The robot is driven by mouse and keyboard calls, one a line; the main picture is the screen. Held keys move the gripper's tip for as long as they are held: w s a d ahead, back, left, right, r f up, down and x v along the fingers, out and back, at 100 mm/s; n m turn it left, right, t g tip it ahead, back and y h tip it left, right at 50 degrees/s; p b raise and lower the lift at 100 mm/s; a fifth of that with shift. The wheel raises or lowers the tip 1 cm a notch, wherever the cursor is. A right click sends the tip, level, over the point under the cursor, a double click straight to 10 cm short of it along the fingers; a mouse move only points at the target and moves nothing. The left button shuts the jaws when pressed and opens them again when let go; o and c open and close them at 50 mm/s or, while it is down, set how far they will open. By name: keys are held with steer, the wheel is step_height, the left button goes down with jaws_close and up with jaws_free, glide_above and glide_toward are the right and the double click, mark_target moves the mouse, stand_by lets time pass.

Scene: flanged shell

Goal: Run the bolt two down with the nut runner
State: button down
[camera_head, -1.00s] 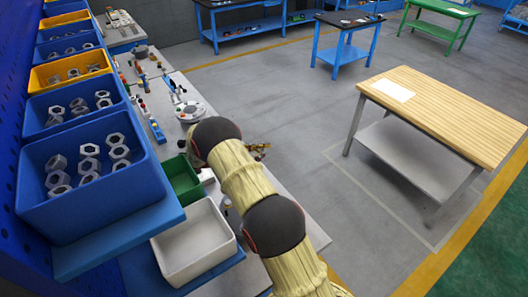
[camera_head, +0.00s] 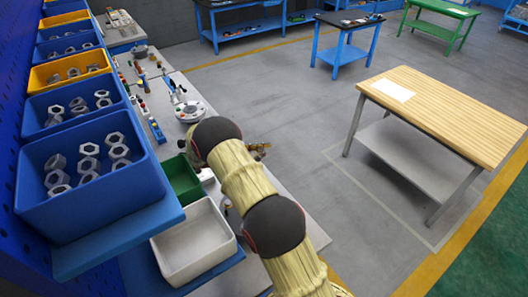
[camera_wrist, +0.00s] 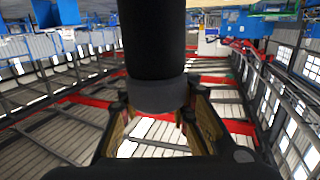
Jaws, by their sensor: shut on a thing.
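My gripper (camera_wrist: 157,110) is shut on a thick black cylindrical tool, the nut runner (camera_wrist: 153,45), in the wrist view. Its two fingers stand on either side of the tool's grey collar. In the head view my arm hides most of the gripper; only a small brass-coloured part (camera_head: 258,150) shows to the right of the arm. A round pale flanged part (camera_head: 190,112) sits on the grey bench beyond my arm. Its bolts are too small to tell apart, and bolt two cannot be picked out.
Blue and yellow bins of nuts (camera_head: 88,165) line the left side. A green bin (camera_head: 182,178) and an empty white bin (camera_head: 193,243) stand beside my arm. Small coloured parts (camera_head: 143,100) lie along the bench (camera_head: 180,80). A wooden-topped table (camera_head: 450,110) stands right, with open floor between.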

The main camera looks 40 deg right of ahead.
steer(key=shift+f+b, duration=0.8)
steer(key=shift+f, duration=0.5)
steer(key=shift+w+d+n+t+p, duration=0.15)
steer(key=shift+w+n+t+p, duration=0.2)
steer(key=shift+t, duration=0.35)
steer(key=shift+w+d+f+n+t+h+p, duration=0.15)
steer(key=shift+w+d+n+t+h+p, duration=0.1)
steer(key=shift+n+t, duration=0.25)
steer(key=shift+w+d+f+n+t+h+p, duration=0.15)
steer(key=shift+w+n+t+h, duration=0.15)
steer(key=shift+t, duration=0.2)
stand_by(1.0)
steer(key=shift+s+r, duration=0.1)
step_height(320, 180, up, 6)
steer(key=p, duration=0.3)
steer(key=shift+a+r, duration=0.15)
stand_by(0.7)
steer(key=shift+s, duration=0.15)
